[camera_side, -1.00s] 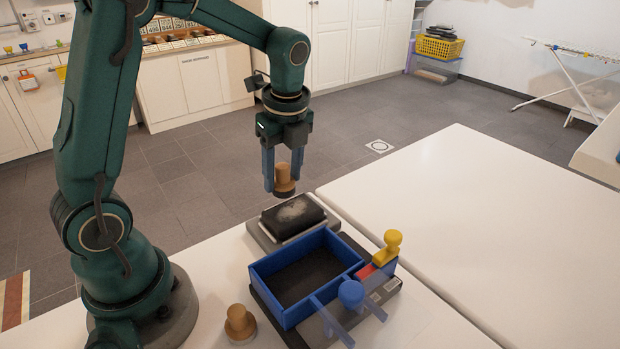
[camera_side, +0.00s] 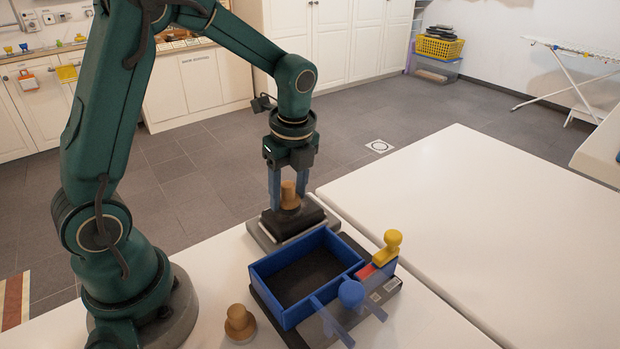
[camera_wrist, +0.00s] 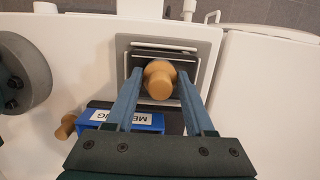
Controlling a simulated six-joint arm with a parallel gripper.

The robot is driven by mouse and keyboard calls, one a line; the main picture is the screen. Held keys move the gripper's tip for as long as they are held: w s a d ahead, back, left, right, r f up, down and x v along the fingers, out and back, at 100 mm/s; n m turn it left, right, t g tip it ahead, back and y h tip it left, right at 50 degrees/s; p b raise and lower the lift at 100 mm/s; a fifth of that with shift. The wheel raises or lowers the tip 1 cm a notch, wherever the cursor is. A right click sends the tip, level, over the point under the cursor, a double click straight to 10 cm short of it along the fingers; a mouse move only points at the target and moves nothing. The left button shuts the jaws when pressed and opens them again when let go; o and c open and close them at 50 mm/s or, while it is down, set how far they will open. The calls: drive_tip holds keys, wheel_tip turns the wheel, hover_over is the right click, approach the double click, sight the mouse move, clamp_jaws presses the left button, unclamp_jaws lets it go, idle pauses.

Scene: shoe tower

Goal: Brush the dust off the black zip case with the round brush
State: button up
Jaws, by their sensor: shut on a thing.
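My gripper (camera_side: 289,194) is shut on the round brush (camera_side: 289,199), which has a tan wooden knob and a dark lower part. The brush is upright, and its underside meets the top of the black zip case (camera_side: 311,213), as far as I can tell. The case lies flat on a grey, light-edged tray (camera_side: 263,242) at the table's far edge. The visible part of its top looks black; the brush and fingers hide the rest. In the wrist view, the tan knob (camera_wrist: 160,80) sits between my fingertips, over the case.
A blue open box (camera_side: 280,312) with a dark inside stands just in front of the tray. Beside it are a blue-knobbed clear piece (camera_side: 351,294) and a yellow-handled tool (camera_side: 390,245). Another tan knobbed piece (camera_side: 239,322) stands at front left. The right table (camera_side: 480,220) is bare.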

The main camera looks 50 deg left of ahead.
drive_tip(key=shift+a, duration=0.8)
drive_tip(key=shift+w+d, duration=0.45)
drive_tip(key=shift+d, duration=1.6)
drive_tip(key=shift+a, duration=1.8)
drive_tip(key=shift+a+r, duration=0.1)
drive_tip(key=shift+a, duration=0.15)
drive_tip(key=shift+d+r, duration=0.1)
drive_tip(key=shift+r, duration=3.9)
